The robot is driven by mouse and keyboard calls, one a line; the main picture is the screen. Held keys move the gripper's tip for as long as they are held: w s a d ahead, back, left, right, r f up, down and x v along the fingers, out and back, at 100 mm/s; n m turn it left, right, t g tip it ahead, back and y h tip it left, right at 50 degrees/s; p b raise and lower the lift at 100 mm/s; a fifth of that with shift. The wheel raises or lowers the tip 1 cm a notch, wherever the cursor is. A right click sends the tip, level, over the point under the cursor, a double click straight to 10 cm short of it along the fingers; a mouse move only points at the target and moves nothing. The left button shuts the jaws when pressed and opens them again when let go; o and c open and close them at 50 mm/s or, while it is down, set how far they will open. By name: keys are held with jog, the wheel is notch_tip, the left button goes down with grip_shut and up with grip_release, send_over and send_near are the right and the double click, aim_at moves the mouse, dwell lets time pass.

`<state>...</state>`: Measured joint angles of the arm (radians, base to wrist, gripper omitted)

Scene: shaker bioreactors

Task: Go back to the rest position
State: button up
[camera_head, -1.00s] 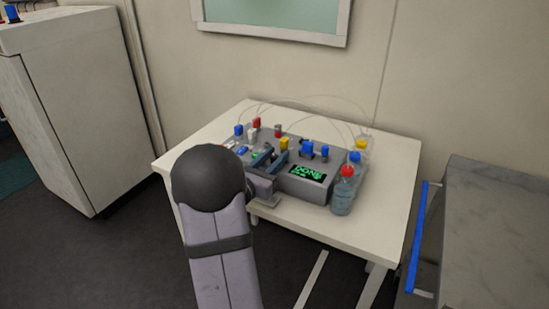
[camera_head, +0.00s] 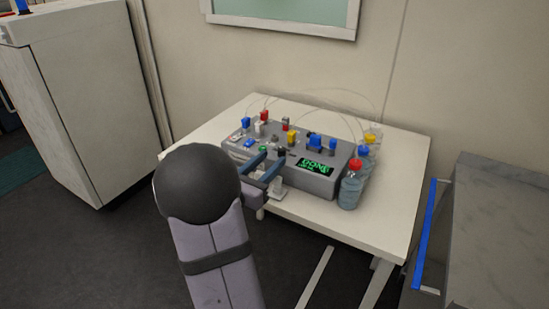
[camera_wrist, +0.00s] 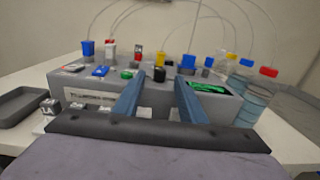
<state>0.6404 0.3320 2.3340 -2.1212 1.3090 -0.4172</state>
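My gripper (camera_head: 263,163) is at the near front edge of the grey shaker bioreactor (camera_head: 316,183), which stands on a white table. In the wrist view my gripper (camera_wrist: 161,88) shows two blue fingers spread apart with nothing between them; they point at the front of the bioreactor (camera_wrist: 222,107). The bioreactor has a green-lit display (camera_head: 315,167) that seems to read "DONE", plus blue, red, white, yellow, green and black caps and knobs on top. My dark round arm joint hides part of the table's left side.
Bottles with red (camera_head: 349,190), blue and yellow caps stand right of the bioreactor, with thin tubes arching over. A grey tray (camera_wrist: 22,107) lies at the left in the wrist view. A white cabinet (camera_head: 85,110) stands left, a grey bench (camera_head: 500,230) right. The table's front right is bare.

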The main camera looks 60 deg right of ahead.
jog(key=shift+a, duration=0.25)
dwell(0.3)
jog(key=s+a+f+m+g+y, duration=0.1)
jog(key=s+a+f+m+y, duration=0.1)
jog(key=a+f+m+y, duration=0.6)
jog(key=s+a+f+m+g+y, duration=0.1)
jog(key=s+a+f+m+g, duration=0.2)
jog(key=a, duration=0.9)
jog(key=w+a+f+m+t+y, duration=0.1)
jog(key=a+f+m+t+y, duration=0.15)
jog(key=a, duration=0.55)
jog(key=w+a+f+m+t+y, duration=0.1)
jog(key=w+a+f+m+y, duration=0.1)
jog(key=a+y, duration=0.35)
jog(key=w+a+f+m+t+y, duration=0.1)
jog(key=a+f+m, duration=0.1)
jog(key=a, duration=0.7)
notch_tip(320, 180, up, 17)
jog(key=p, duration=1.6)
jog(key=shift+f, duration=0.2)
jog(key=shift+c, duration=0.2)
